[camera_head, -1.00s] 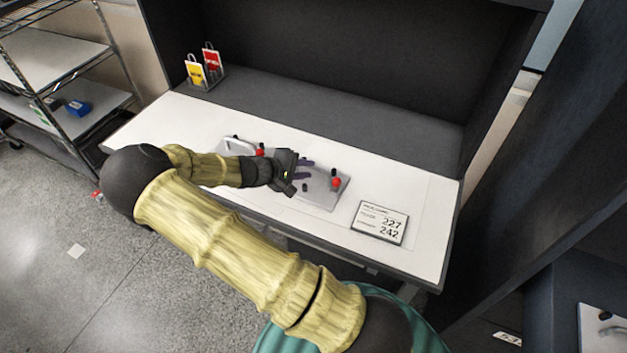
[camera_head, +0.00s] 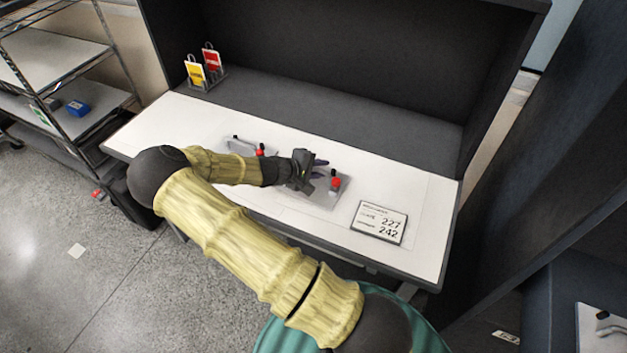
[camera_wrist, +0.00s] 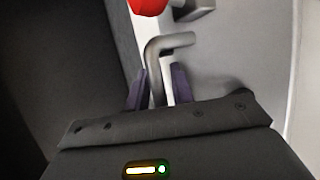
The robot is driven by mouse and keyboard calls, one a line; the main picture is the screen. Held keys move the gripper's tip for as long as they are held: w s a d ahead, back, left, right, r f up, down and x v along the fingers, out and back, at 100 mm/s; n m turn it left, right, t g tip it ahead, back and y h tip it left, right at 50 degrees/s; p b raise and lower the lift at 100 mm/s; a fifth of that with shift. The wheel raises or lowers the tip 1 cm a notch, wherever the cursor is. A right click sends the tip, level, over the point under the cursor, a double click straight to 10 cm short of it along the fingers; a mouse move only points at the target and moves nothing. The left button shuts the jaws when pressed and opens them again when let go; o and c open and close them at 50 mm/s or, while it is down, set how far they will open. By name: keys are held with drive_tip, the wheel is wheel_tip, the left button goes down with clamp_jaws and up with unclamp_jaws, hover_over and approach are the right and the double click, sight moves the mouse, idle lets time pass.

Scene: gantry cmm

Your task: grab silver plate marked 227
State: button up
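A silver plate (camera_head: 322,201) with a red knob (camera_head: 336,183) lies on the white worktop, partly hidden by my gripper. No number can be read on it. In the wrist view its grey surface (camera_wrist: 235,55) carries a bent grey handle (camera_wrist: 157,50) and a red knob (camera_wrist: 147,5). My gripper (camera_head: 319,168) is over this plate. In the wrist view my gripper's purple fingers (camera_wrist: 159,88) stand on either side of the handle, with a gap on the left. A second silver plate (camera_head: 232,150) with a handle and red knob lies to the left, partly behind my arm.
A sign (camera_head: 379,222) reading 227 and 242 lies on the white worktop (camera_head: 425,205) to the right. Yellow (camera_head: 195,73) and red (camera_head: 212,60) tags stand at the back left. Dark walls enclose the back and right. A wire shelf (camera_head: 90,110) stands at the left.

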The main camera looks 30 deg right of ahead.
drive_tip(key=shift+c, duration=0.4)
clamp_jaws()
idle(1.2)
